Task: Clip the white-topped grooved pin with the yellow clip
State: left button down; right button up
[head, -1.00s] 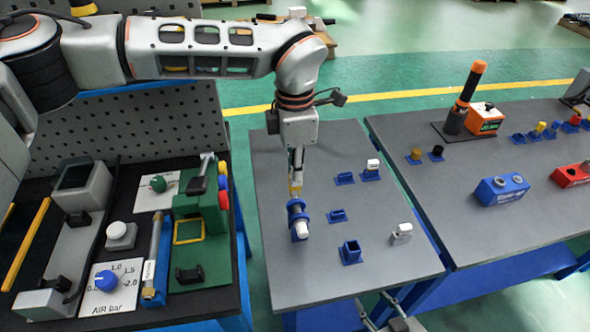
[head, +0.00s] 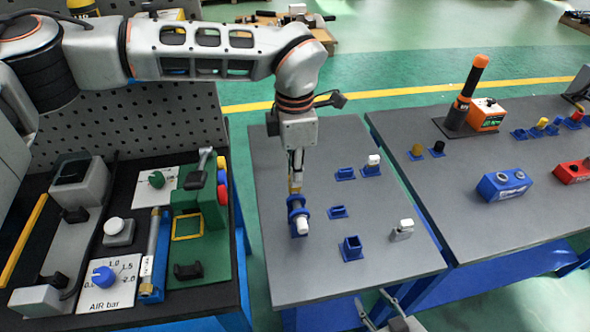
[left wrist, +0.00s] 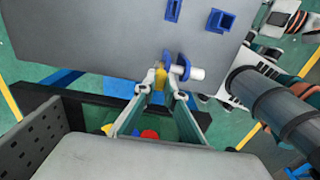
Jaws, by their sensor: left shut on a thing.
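The white-topped grooved pin (head: 303,227) lies level in a blue holder (head: 293,209) on the grey table, its white end towards the front. The white end also shows in the left wrist view (left wrist: 195,73), to the right of the blue holder (left wrist: 183,66). My left gripper (head: 296,182) points down just behind the holder, shut on the yellow clip (left wrist: 161,77). The clip is close beside the holder; I cannot tell whether it is around the pin's groove. My right gripper (head: 374,303) is at the table's front edge, fingers apart and empty.
Several blue sockets stand to the right, including an open square one (head: 351,248). White-topped pieces (head: 402,229) (head: 373,161) are near them. A black bench with a green fixture (head: 202,232) is on the left. The front of the grey table is clear.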

pick_arm(q)
jog(key=shift+f+b, duration=0.45)
jog(key=shift+f, duration=0.45)
jog(key=c, duration=2)
grip_release()
jog(key=shift+r, duration=0.1)
jog(key=shift+r+p, duration=1.55)
jog(key=shift+r, duration=0.9)
